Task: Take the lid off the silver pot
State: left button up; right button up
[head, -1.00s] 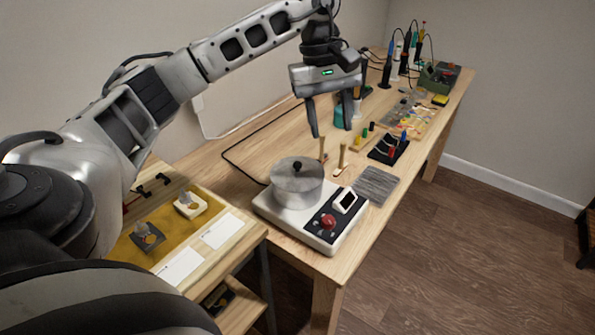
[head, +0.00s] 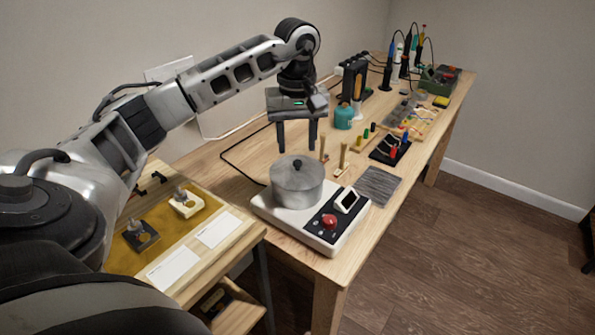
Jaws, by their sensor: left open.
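The silver pot (head: 297,186) stands on a white hot plate (head: 277,211) with a red knob at the near end of the long workbench. Its grey lid (head: 297,170) is on the pot, with a small black knob (head: 297,163) on top. My left gripper (head: 297,150) points straight down, open and empty, with its fingers spread to either side above the lid's knob. The fingertips appear a little above or behind the knob; the exact gap is hard to tell. My right gripper is out of view.
Two wooden-handled tools (head: 343,158) stand just behind the pot. A grey pad (head: 377,186) lies right of the hot plate. A teal bottle (head: 343,117), soldering stations and small parts fill the far bench. A lower side table with an ochre mat (head: 160,235) is at left.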

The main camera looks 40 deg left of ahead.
aim_at(297, 161)
pick_arm(q)
jog(key=f, duration=0.4)
jog(key=shift+w+a+f, duration=0.1)
jog(key=shift+w+f, duration=0.1)
jog(key=shift+f, duration=0.05)
jog(key=shift+c, duration=0.4)
grip_shut()
jog(key=shift+r, duration=0.1)
